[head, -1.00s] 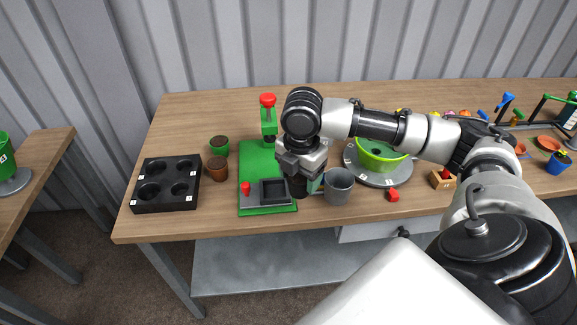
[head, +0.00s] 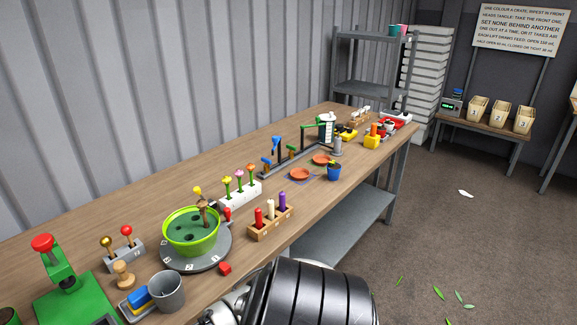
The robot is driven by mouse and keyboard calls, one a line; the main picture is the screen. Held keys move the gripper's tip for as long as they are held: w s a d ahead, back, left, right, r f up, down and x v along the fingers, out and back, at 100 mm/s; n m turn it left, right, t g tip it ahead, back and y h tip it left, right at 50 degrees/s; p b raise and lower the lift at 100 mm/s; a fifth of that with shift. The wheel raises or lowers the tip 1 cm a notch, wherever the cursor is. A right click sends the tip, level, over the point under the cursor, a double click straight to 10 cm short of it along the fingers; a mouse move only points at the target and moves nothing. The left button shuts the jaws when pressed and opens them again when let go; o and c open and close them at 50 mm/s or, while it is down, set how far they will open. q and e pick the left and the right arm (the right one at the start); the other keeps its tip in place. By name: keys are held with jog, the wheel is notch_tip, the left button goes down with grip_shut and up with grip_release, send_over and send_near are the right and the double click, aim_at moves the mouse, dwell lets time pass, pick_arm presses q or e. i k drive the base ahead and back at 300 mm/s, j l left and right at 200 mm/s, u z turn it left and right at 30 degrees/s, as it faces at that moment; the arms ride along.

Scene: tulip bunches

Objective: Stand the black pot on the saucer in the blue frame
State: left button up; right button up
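An orange saucer (head: 300,174) lies on the bench inside a thin blue outline (head: 289,178). A second orange saucer (head: 321,159) lies just behind it. A small blue pot (head: 334,173) with a plant stands to the right of the framed saucer. I cannot make out a black pot. Part of my arm fills the bottom middle of the head view. Neither gripper shows, so what they hold is hidden.
A green bowl (head: 191,231) on a grey turntable (head: 211,252), a wooden block with coloured pegs (head: 270,224) and a grey mug (head: 168,291) stand nearer. A rail stand with a blue lever (head: 276,150) is behind the saucers. Bench front right of the pegs is clear.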

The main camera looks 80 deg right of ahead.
aim_at(301, 175)
jog(key=k+l, duration=0.2)
jog(key=l, duration=0.25)
jog(key=k+l, duration=0.2)
jog(key=l, duration=0.25)
jog(key=k+l, duration=0.2)
jog(key=l, duration=0.3)
jog(key=k+l, duration=0.15)
jog(key=l, duration=0.3)
jog(key=k+l, duration=0.2)
jog(key=l, duration=0.25)
jog(key=k+l, duration=0.2)
jog(key=l, duration=0.25)
jog(key=k+l, duration=0.2)
jog(key=l, duration=0.25)
jog(key=k+l, duration=0.2)
jog(key=l, duration=0.3)
jog(key=i+l, duration=0.15)
jog(key=i, duration=0.2)
